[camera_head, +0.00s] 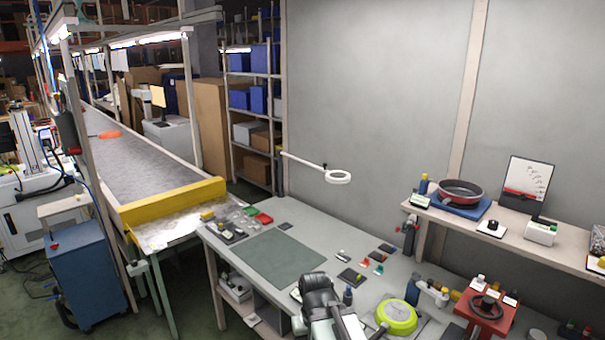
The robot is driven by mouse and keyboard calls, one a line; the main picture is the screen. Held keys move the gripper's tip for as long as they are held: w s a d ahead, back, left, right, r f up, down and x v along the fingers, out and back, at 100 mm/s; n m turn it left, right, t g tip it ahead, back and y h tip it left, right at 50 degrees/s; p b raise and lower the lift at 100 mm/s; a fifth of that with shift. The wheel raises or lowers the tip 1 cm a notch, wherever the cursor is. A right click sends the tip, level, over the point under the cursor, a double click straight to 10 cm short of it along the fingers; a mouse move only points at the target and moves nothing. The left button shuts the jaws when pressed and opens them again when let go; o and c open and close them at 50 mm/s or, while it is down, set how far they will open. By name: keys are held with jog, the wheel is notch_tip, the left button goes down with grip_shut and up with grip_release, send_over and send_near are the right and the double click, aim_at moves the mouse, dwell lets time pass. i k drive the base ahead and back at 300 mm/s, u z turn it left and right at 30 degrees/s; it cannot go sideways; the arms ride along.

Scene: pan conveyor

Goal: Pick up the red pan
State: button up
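A round red pan (478,192) with a pale rim and dark inside sits on a blue flat base (458,208) on the raised shelf at the right. A small orange-red flat object (109,135) lies far up the conveyor; it is too small to tell what it is. My gripper (318,288), dark and bulky at the end of my arm, is low in the middle, over the front of the workbench. It is well apart from the red pan, lower and to its left. Its fingers cannot be made out, and I see nothing held.
The long grey conveyor (130,165) ends at a yellow bar (172,203) on the left. The workbench (320,235) holds a green mat (281,257), small parts, a yellow-green round device (397,316) and a red fixture (485,312).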

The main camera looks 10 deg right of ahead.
aim_at(454, 191)
jog(key=z, duration=0.6)
jog(key=k, duration=0.65)
jog(key=z, duration=0.4)
jog(key=i, duration=1)
jog(key=u, duration=0.1)
